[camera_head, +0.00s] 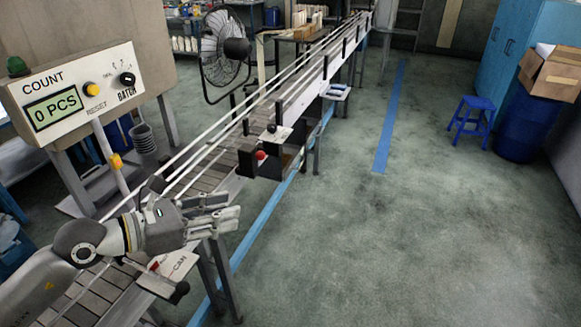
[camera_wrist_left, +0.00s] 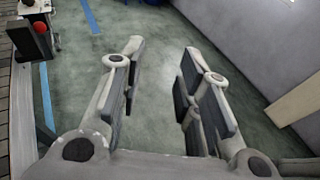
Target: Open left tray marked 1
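My left gripper (camera_head: 232,216) reaches in from the left over the near end of the conveyor. In the left wrist view its two fingers (camera_wrist_left: 158,75) stand apart with only floor between them, so it is open and empty. I cannot make out a tray marked 1 in either view. A small white panel lettered CAN (camera_head: 180,264) sits on the conveyor's edge, just below the gripper and partly under it. My right gripper is not in view.
A conveyor (camera_head: 225,165) runs from the near left to the back. A dark box with a red button (camera_head: 262,155) is on its side; the button also shows in the left wrist view (camera_wrist_left: 40,27). A counter panel (camera_head: 75,95) reads 0 PCS.

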